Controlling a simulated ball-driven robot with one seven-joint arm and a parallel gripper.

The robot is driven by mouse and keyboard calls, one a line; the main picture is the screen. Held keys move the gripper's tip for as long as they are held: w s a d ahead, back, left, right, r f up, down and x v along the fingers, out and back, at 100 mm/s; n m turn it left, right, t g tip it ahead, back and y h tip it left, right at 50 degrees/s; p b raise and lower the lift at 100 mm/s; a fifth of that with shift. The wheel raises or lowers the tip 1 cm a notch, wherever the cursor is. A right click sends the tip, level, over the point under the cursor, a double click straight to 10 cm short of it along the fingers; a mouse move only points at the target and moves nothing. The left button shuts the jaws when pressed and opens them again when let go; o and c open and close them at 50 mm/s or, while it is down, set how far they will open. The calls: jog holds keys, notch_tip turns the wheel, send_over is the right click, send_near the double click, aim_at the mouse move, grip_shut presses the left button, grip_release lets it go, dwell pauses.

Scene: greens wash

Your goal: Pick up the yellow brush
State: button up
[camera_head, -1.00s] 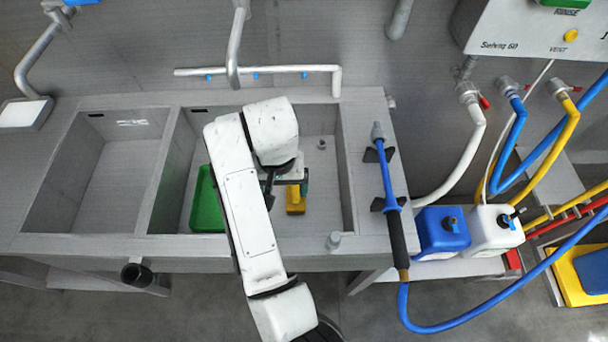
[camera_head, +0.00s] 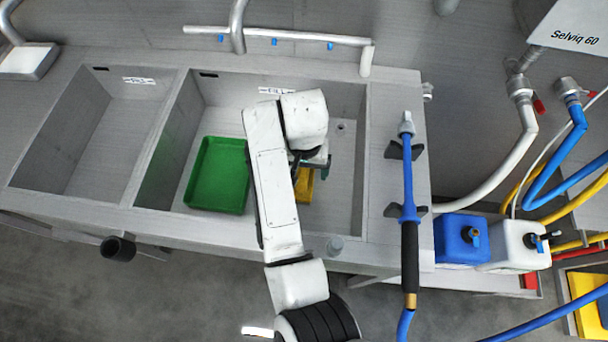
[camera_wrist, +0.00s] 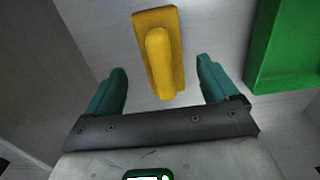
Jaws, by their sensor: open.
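The yellow brush (camera_wrist: 158,52) lies on the floor of the right sink basin, its raised handle facing up in the wrist view. It also shows in the head view (camera_head: 304,186), partly hidden behind my arm and gripper. My gripper (camera_wrist: 161,92) is open, with its two green fingers apart and nothing between the tips. The brush lies ahead of the fingers, with the near end of its handle in line with the gap between them. In the head view my gripper (camera_head: 312,168) is inside the right basin above the brush.
A green tray (camera_head: 217,175) lies in the same basin, left of my arm; it also shows in the wrist view (camera_wrist: 285,50). Basin walls surround the gripper. A blue spray wand (camera_head: 408,180) rests on the rim at right. The left basin (camera_head: 95,140) is empty.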

aim_at(303, 177)
jog(key=shift+w+a+f, duration=0.1)
jog(key=shift+f, duration=1.3)
jog(key=shift+w+a+f, duration=0.1)
jog(key=shift+f, duration=1.3)
jog(key=shift+c, duration=0.5)
jog(key=c, duration=1)
jog(key=shift+r, duration=0.15)
jog(key=shift+c, duration=0.6)
